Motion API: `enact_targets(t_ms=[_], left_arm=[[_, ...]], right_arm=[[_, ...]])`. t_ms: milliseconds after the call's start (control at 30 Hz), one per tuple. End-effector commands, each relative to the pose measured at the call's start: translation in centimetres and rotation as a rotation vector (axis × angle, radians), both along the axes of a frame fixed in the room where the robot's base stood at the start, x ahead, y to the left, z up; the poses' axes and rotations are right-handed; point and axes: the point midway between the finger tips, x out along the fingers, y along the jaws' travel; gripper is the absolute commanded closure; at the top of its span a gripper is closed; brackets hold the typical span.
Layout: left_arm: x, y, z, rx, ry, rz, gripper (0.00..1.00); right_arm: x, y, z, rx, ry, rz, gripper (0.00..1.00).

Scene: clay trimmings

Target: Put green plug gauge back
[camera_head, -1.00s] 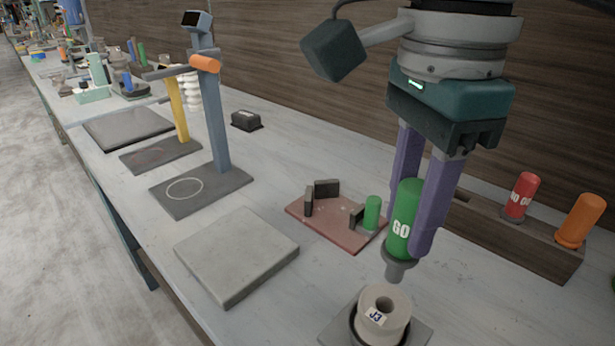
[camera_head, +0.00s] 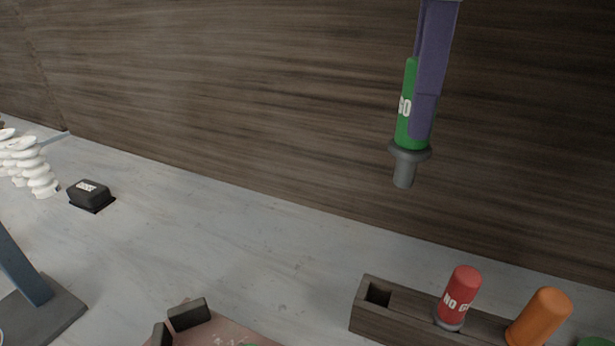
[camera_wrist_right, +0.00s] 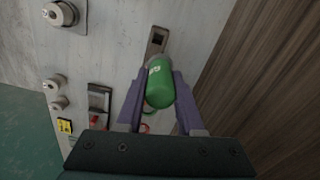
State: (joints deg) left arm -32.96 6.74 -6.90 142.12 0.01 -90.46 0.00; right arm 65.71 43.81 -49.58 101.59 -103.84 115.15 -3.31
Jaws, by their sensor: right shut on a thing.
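The green plug gauge (camera_head: 407,115), marked GO, is upright with its grey tip pointing down. My right gripper (camera_head: 426,100) is shut on its green handle and holds it in the air, well above the bench. The wooden rack (camera_head: 362,318) stands below it, with an empty square hole (camera_head: 378,293) at its left end. In the right wrist view the gauge (camera_wrist_right: 160,84) sits between the purple fingers, and the rack (camera_wrist_right: 157,36) shows beyond it; the gauge's tip is hidden there. My left gripper is out of view.
A red NO GO gauge (camera_head: 460,297) and an orange-handled gauge (camera_head: 540,318) stand in the rack. A wooden wall (camera_head: 250,120) rises behind. A small black block (camera_head: 90,195) lies at left. The bench (camera_head: 210,250) between is clear.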

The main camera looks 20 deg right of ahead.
Motion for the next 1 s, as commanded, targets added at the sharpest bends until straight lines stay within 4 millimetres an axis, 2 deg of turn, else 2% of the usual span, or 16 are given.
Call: enact_targets(t_ms=[200,500,700,900,1000], left_arm=[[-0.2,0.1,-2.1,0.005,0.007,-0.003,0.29],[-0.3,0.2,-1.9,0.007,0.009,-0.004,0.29],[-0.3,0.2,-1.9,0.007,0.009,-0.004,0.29],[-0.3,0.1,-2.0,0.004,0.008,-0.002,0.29],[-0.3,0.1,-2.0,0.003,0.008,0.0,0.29]], right_arm=[[-0.3,0.1,-6.3,0.004,0.011,-0.001,1.0],[-0.1,0.0,-13.5,0.0,0.006,-0.001,1.0],[0.0,0.0,-15.4,0.0,0.003,-0.001,1.0],[-0.1,0.0,-18.6,0.001,0.004,-0.001,1.0],[0.0,0.0,-19.3,0.0,0.002,0.0,1.0]])
